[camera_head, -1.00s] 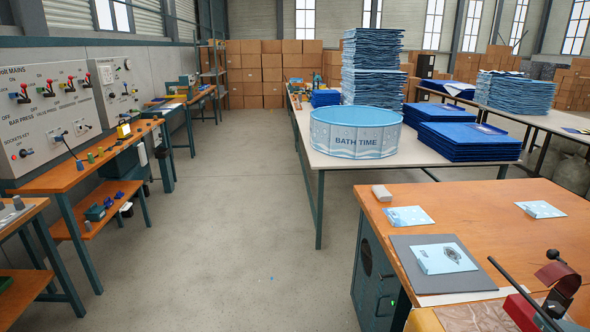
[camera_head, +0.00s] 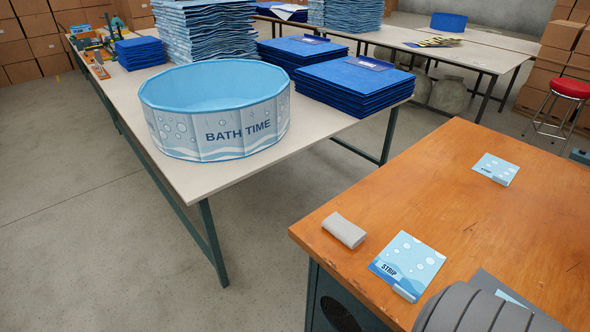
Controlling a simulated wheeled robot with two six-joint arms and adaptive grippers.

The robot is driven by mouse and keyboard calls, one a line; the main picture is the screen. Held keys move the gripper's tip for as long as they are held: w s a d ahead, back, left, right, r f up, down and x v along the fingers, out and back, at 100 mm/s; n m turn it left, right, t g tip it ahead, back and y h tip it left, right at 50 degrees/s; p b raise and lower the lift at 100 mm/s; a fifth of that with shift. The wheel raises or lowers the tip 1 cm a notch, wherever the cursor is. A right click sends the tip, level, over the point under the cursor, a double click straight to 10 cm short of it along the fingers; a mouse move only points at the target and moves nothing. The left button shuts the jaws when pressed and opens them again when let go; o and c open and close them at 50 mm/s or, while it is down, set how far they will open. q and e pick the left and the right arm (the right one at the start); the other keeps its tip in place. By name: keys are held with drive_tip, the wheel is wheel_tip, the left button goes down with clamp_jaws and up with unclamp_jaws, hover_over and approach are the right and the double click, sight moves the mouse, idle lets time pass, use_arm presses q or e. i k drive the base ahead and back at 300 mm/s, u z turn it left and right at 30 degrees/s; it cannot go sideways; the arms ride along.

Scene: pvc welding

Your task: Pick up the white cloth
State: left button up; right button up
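The white cloth (camera_head: 344,230) is a small folded, pale grey-white bundle. It lies flat on the orange wooden workbench (camera_head: 455,190), close to the bench's left corner. Nothing touches it, and its top and near side are in plain view. Neither of my grippers shows in the head view, so no fingers are seen near the cloth.
A blue card marked STRIP (camera_head: 408,264) lies just right of the cloth, and another card (camera_head: 496,168) lies farther back. A grey rounded shape covers the bench's lower right. The BATH TIME tub (camera_head: 215,112) stands on the white table (camera_head: 190,180) behind.

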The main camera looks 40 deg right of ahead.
sight(348, 234)
drive_tip(key=i, duration=1.35)
drive_tip(key=z, duration=2.55)
drive_tip(key=i, duration=0.3)
